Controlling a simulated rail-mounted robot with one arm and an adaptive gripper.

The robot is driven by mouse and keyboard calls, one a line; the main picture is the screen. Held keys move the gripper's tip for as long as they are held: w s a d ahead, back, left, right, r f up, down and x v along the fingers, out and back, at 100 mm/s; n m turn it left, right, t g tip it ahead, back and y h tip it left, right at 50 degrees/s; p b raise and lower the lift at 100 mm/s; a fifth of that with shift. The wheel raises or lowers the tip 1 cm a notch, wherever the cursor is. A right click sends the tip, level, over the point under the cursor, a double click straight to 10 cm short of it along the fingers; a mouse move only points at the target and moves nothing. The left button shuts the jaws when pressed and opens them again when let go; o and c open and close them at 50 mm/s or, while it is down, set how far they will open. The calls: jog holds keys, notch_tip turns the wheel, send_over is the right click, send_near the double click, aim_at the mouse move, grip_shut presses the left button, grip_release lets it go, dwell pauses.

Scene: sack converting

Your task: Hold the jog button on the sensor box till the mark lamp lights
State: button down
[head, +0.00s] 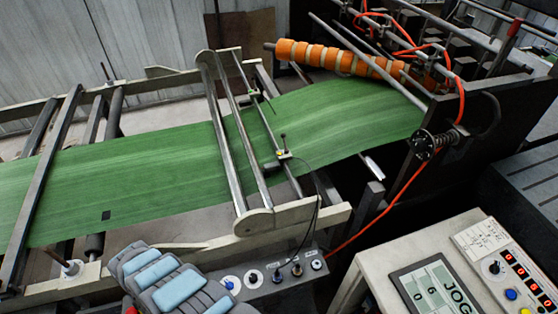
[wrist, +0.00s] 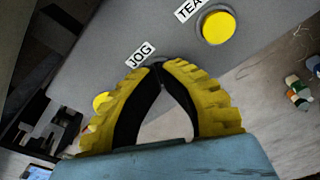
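In the wrist view my gripper (wrist: 160,67) has yellow ribbed fingers whose dark tips meet, with nothing seen between them. The tips are over a grey panel (wrist: 95,55), just below a white JOG label (wrist: 141,54). Any button under that label is hidden behind the fingers, and I cannot tell whether the tips touch it. A round yellow button (wrist: 217,28) sits beside a partly cut-off label starting "TEA". Another yellow round part (wrist: 101,101) shows partly behind the left finger. In the head view my grey-and-blue arm end is at the bottom; its fingertips are not clear.
A small sensor (head: 283,153) stands over the web. A control strip (head: 265,292) with knobs lies right of my arm. The console display (head: 437,287) at the lower right reads JOG.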

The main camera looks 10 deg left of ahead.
jog(key=shift+r+p, duration=1.8)
jog(key=shift+r, duration=0.75)
